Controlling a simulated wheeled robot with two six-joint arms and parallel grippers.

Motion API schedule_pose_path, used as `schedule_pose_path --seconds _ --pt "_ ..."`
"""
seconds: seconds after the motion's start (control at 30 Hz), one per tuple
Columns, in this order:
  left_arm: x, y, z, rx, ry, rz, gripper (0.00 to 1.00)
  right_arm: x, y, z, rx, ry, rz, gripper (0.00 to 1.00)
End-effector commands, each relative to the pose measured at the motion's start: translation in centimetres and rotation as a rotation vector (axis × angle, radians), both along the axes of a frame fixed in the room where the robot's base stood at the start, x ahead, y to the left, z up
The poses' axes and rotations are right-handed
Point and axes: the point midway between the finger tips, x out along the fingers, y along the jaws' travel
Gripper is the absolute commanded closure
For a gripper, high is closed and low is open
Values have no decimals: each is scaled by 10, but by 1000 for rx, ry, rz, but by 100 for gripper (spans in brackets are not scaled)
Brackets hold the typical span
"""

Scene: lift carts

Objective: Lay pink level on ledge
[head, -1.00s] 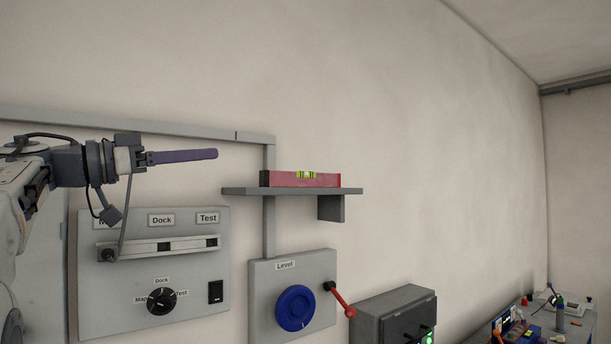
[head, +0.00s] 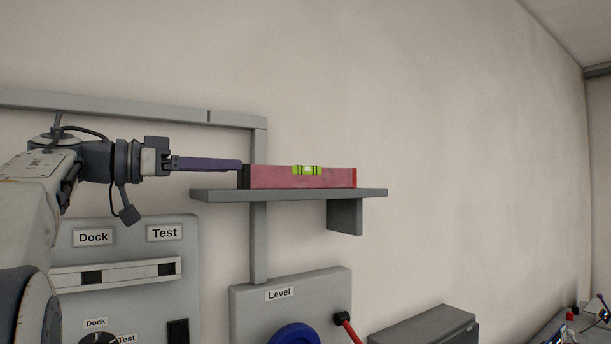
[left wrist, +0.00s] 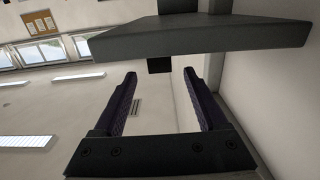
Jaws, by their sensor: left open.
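The pink level (head: 300,177), with a green vial in its top edge and a dark left end, lies lengthwise on the grey ledge (head: 290,195) on the wall. My left gripper (head: 240,164) comes in from the left, its purple fingers reaching the level's left end. In the left wrist view, which is upside down, the left gripper (left wrist: 160,72) is open. The level's dark end (left wrist: 160,65) shows between the fingertips, against the ledge (left wrist: 200,38). Whether the fingers touch the level I cannot tell. My right gripper is out of view.
A grey conduit (head: 258,235) runs down the wall behind the ledge. Below are a panel with Dock and Test labels (head: 165,233), a Level panel (head: 250,300) with a blue knob and red lever, and a grey box (head: 425,325).

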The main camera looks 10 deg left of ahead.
Motion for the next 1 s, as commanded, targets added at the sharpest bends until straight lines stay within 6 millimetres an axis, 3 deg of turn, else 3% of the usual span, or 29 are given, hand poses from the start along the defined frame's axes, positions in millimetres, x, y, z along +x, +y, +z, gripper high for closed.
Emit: schedule_pose_path --seconds 0.53,0.87,1.0 --pt "45 -47 5 -1 1 -3 25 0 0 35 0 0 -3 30" --pt "51 -51 1 0 0 2 25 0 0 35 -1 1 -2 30" --pt "51 -51 2 0 0 1 79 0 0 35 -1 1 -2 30"
